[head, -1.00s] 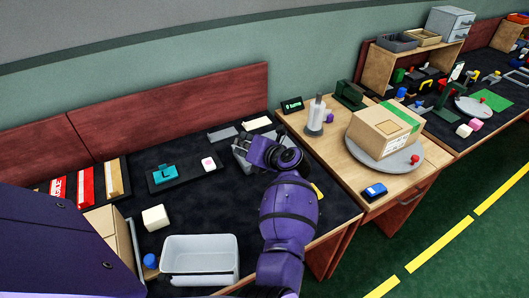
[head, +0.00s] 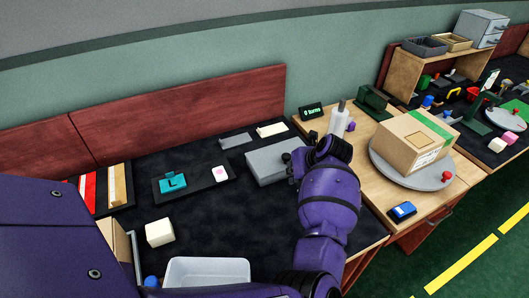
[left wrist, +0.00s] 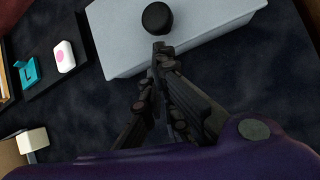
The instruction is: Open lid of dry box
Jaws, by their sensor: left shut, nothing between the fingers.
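The dry box (head: 268,166) is a grey box on the dark mat, right of the middle in the head view. Its flat top looks closed and carries a round black knob (head: 287,157). In the left wrist view the pale top (left wrist: 205,22) fills the upper part, with the knob (left wrist: 157,18) near its edge. My left gripper (left wrist: 152,66) is shut and empty, with its fingertips just below the knob in that view. In the head view my left gripper (head: 297,176) is at the box's right side. I cannot tell whether it touches the box. My right gripper is not in view.
A black tray with a teal piece (head: 172,182) and a pink-dotted white block (head: 220,174) lies left of the box. A white cube (head: 159,232) and white bin (head: 207,266) are nearer.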

